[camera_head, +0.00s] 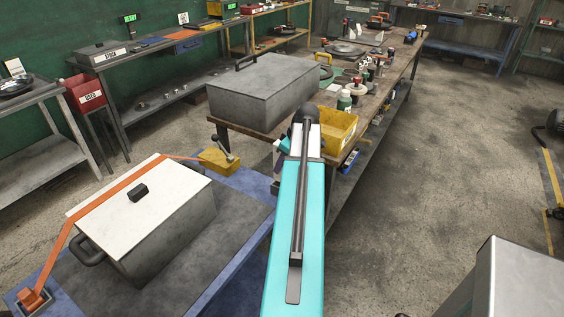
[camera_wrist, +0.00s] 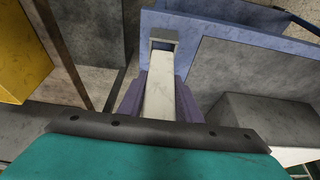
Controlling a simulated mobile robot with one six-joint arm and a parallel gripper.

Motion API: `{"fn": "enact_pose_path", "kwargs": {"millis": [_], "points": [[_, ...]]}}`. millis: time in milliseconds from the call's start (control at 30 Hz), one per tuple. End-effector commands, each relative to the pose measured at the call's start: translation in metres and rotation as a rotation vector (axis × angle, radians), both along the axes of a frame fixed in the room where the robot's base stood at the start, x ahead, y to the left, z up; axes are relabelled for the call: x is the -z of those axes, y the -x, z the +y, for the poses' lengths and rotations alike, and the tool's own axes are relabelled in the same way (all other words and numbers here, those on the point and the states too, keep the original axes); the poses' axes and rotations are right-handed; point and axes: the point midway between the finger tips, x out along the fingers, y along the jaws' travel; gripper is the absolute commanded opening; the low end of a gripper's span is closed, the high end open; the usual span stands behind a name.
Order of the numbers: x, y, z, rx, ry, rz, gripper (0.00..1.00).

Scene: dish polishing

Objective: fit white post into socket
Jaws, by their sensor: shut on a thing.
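A white post (camera_wrist: 160,98) shows in the wrist view, lying lengthwise between the two purple fingers of my gripper (camera_wrist: 161,88). My gripper is shut on it. A grey square-edged piece (camera_wrist: 164,38) is at the post's far end, beside the blue table edge. I cannot tell whether this grey piece is the socket or part of the post, nor whether they only touch or are fitted. In the head view my teal arm reaches forward and hides most of the gripper and the post.
A grey box with a white lid (camera_head: 182,183), crossed by an orange strap (camera_head: 108,198), sits on a blue-edged table (camera_head: 240,262) at left. A yellow block (camera_head: 218,160) is at its far corner. A wooden bench bears a grey box (camera_head: 262,90) and a yellow bin (camera_head: 337,130).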

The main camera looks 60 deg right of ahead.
Motion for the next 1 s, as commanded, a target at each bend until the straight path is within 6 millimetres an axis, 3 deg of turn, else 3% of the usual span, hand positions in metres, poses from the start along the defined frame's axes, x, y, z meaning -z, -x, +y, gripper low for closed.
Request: {"fn": "enact_pose_path", "kwargs": {"millis": [233,1000], "points": [[0.0094,-0.0002,0.0001,-0.001,0.0,-0.001,0.0],[0.0098,-0.0012,0.0007,-0.001,0.0,-0.001,0.0]]}}
